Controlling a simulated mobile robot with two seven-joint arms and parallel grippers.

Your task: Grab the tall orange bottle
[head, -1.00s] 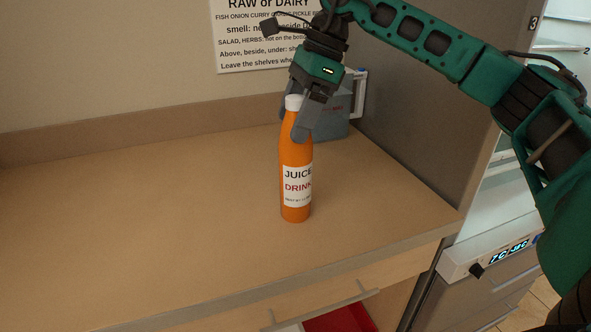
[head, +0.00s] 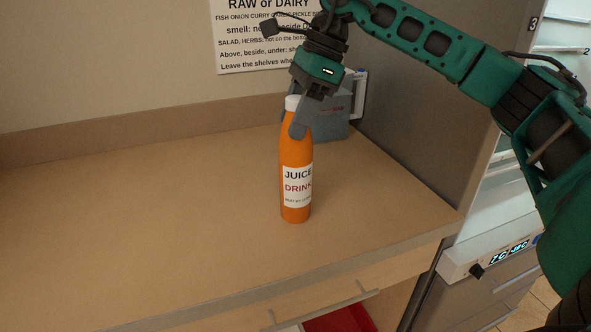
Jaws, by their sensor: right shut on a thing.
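The tall orange bottle (head: 294,150) stands upright on the wooden counter, with a white cap and a white label reading JUICE DRINK. My right gripper (head: 296,120) comes down from above and is shut on the bottle's upper part, just below the cap. One grey finger lies across the right side of the bottle's neck; the other is mostly hidden behind the bottle. The bottle's base appears to rest on the counter. My left gripper is not in view.
A side panel (head: 410,115) bounds the counter (head: 150,215) on the right. A sign (head: 265,40) hangs on the back wall. The counter's left side is clear.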

